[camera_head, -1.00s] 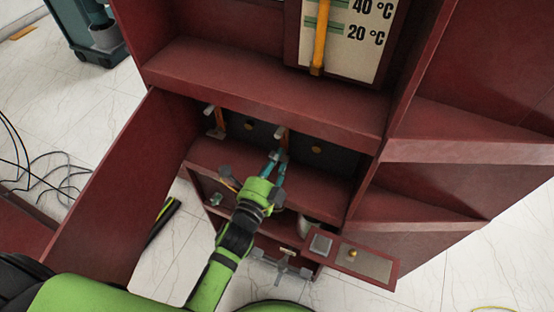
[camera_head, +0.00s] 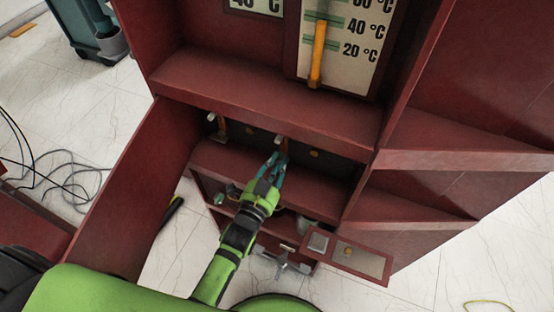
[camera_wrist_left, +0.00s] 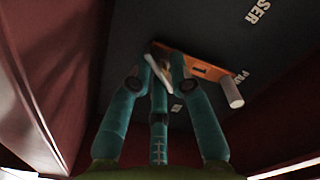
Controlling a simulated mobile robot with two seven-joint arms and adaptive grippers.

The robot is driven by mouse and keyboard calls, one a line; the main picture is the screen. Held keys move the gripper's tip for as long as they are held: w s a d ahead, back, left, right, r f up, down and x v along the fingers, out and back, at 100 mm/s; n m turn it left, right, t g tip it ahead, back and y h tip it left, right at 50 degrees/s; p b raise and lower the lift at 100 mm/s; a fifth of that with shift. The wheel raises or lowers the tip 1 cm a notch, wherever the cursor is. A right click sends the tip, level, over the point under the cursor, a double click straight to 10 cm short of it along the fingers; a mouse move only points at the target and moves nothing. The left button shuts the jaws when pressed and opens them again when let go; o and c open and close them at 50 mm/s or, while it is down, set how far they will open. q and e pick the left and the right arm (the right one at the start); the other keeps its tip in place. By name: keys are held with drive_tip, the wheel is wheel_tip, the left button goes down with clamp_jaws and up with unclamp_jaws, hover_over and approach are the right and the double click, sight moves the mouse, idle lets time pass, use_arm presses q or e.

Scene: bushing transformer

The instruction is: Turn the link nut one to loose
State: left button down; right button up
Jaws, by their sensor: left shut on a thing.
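In the left wrist view, an orange link bar (camera_wrist_left: 202,68) marked 1 lies against a dark panel (camera_wrist_left: 215,30). A white cylinder (camera_wrist_left: 231,92) sticks out at its right end. A pale metal piece (camera_wrist_left: 157,74), apparently link nut one, is at the bar's left end. The teal fingers of my left gripper (camera_wrist_left: 164,62) are closed in around this piece, which partly hides its shape. My right gripper is not in view.
The red cabinet shelf (camera_head: 225,160) lies below, and an open door (camera_head: 140,200) stands left. A thermometer panel (camera_head: 345,50) is above.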

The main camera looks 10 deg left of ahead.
use_arm(q)
drive_tip(key=n, duration=0.2)
drive_tip(key=n+p, duration=0.1)
drive_tip(key=n, duration=0.1)
drive_tip(key=shift+s+d+f+p, duration=0.15)
drive_tip(key=shift+d+f+p, duration=0.05)
drive_tip(key=shift+p, duration=0.1)
drive_tip(key=shift+n+p, duration=0.4)
drive_tip(key=shift+n, duration=1.3)
drive_tip(key=c, duration=1.3)
unclamp_jaws()
drive_tip(key=shift+d+r, duration=0.1)
drive_tip(key=s+a, duration=0.2)
drive_tip(key=s, duration=0.9)
drive_tip(key=shift+s+a, duration=0.2)
drive_tip(key=shift+s, duration=0.15)
